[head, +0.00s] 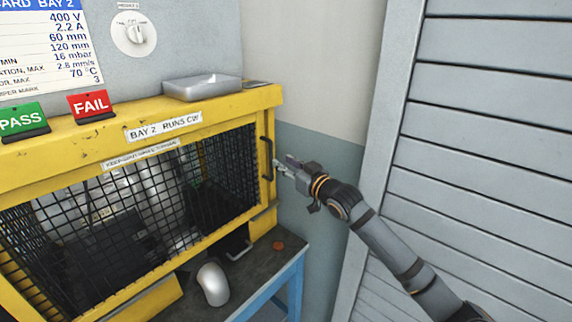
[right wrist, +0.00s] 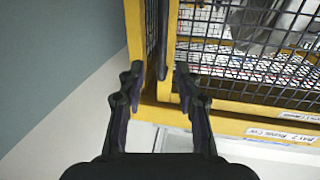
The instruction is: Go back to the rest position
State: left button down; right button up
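My right gripper (head: 284,166) is beside the right end of the yellow mesh guard, close to its black upright handle (head: 267,158). In the right wrist view the two fingers of the gripper (right wrist: 158,78) are apart. The black handle (right wrist: 163,38) shows between and beyond the fingertips; I cannot tell whether they touch it. The yellow guard (head: 190,115) looks closed, with dark mesh panels and a "BAY 2 RUNS CW" label (head: 165,127). Pale machine parts show dimly behind the mesh. My left gripper is out of view.
A silver box (head: 203,87) lies on the guard's top, near green PASS (head: 23,120) and red FAIL (head: 91,106) signs. A grey rounded object (head: 213,283) rests on the bench (head: 262,264). A grey slatted panel (head: 490,130) stands at right behind my arm.

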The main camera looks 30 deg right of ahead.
dwell(0.4)
